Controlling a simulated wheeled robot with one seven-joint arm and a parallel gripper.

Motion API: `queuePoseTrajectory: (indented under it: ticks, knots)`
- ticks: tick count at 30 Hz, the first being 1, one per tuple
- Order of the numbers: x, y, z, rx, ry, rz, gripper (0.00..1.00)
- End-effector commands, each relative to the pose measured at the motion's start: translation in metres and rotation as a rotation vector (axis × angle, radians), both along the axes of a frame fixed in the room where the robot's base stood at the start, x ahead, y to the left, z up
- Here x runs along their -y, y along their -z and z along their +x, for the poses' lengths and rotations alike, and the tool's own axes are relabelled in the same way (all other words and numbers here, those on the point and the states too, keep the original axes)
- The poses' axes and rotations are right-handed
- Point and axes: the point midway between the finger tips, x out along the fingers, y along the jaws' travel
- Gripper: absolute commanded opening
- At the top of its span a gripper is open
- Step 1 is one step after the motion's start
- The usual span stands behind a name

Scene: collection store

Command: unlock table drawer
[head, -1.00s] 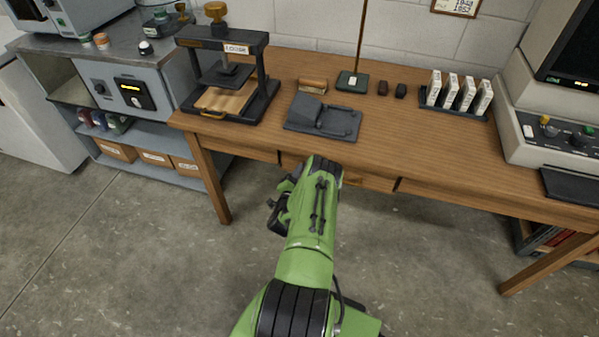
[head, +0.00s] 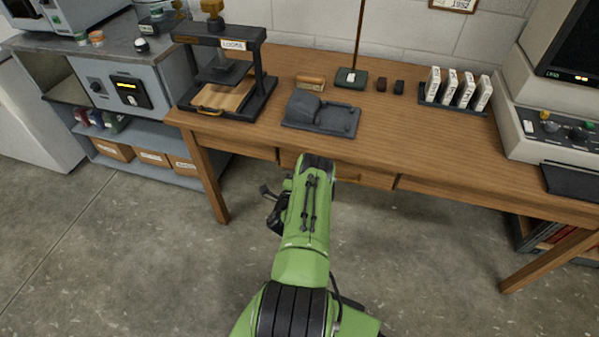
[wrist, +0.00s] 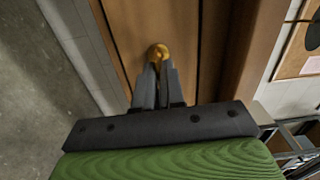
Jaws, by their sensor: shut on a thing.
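The wooden table (head: 440,150) has a drawer (head: 365,180) in its front, partly behind my arm in the head view. The drawer front also fills the middle of the wrist view (wrist: 182,40). My gripper (wrist: 160,68) is shut on a small round golden piece, which looks like the head of a brass key (wrist: 158,51), right at the drawer front. How it sits in the lock is hidden by the fingertips. In the head view my own arm hides the fingers and the key.
On the tabletop stand a black press (head: 228,75), a dark grey device (head: 320,113), a green-based stand (head: 351,78) and a rack of white boxes (head: 453,92). A grey shelf unit (head: 140,85) stands at the left. The floor (head: 130,250) before the table is clear.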

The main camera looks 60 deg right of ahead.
Motion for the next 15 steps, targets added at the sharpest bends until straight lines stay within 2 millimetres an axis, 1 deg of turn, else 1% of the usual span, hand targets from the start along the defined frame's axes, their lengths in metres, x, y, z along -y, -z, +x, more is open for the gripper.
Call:
queuePoseTrajectory:
  ticks: [7,15]
  knots:
    - [0.0000,0.0010,-0.0005,0.052,0.000,0.008,0.00]
    - [-0.0001,0.0011,-0.0005,0.059,0.000,0.010,0.00]
